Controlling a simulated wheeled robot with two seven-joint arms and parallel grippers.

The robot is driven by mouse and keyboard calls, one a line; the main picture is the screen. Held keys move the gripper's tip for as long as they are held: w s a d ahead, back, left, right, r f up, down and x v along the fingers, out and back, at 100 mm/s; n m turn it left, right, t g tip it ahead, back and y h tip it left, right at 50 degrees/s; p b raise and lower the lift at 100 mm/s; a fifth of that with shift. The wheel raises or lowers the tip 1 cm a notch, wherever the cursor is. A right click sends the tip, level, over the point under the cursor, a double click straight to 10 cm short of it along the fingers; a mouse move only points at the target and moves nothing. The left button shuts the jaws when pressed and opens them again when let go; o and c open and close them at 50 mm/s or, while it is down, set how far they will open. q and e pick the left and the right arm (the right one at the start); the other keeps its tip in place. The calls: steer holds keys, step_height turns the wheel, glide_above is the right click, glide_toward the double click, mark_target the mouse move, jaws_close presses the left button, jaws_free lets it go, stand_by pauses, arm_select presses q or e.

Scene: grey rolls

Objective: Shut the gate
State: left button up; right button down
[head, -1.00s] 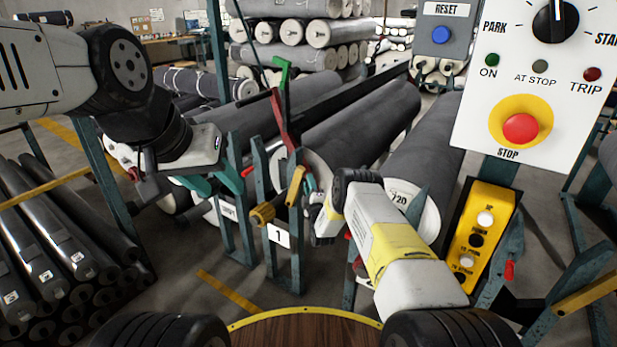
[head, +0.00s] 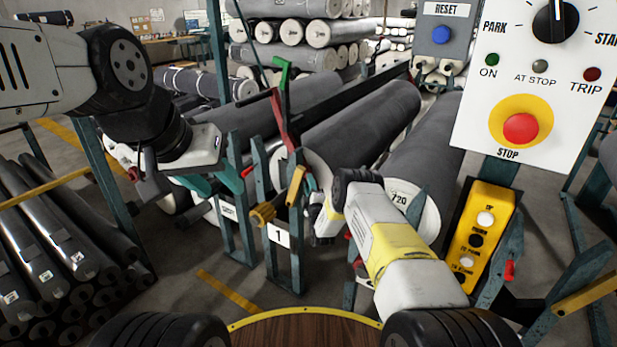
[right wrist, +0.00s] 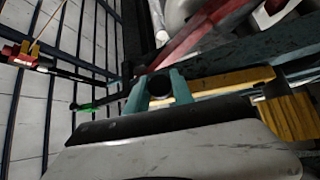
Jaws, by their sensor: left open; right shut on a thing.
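A teal stand labelled "1" (head: 279,236) stands in front of the large grey rolls, with a yellow bar (head: 295,186) and a raised red arm (head: 282,122) with a green end. I cannot tell for certain which of these parts is the gate. My right gripper (head: 310,184) is beside the yellow bar, partly hidden by my own wrist. In the right wrist view its teal fingers (right wrist: 162,92) close around a dark round knob (right wrist: 160,84) at the end of the yellow bar (right wrist: 225,80). My left gripper (head: 213,184) is open and empty, left of the stand.
A white panel (head: 538,75) with a red stop button and a yellow button box (head: 480,238) stand at right. A grey box with a blue reset button (head: 441,36) is behind. Stacked dark rolls (head: 60,245) fill the left. Some floor before the stand is clear.

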mark_target(302, 178)
steer(key=shift+w+a+r+n+g, duration=0.35)
steer(key=shift+a+r+n, duration=0.1)
steer(key=shift+a, duration=0.15)
steer(key=shift+w+a+r+n+g, duration=0.35)
steer(key=shift+a+n, duration=0.1)
steer(key=shift+a, duration=0.1)
steer(key=shift+w+a+r+n+g, duration=0.15)
steer(key=shift+w+a+n+g, duration=0.15)
steer(key=shift+a+g, duration=0.1)
steer(key=c, duration=1.1)
jaws_free()
steer(key=shift+s, duration=0.1)
steer(key=shift+s+d, duration=0.25)
steer(key=shift+s, duration=1)
steer(key=shift+s+d, duration=0.3)
steer(key=shift+s, duration=0.95)
steer(key=shift+s+d, duration=0.25)
steer(key=shift+s, duration=1)
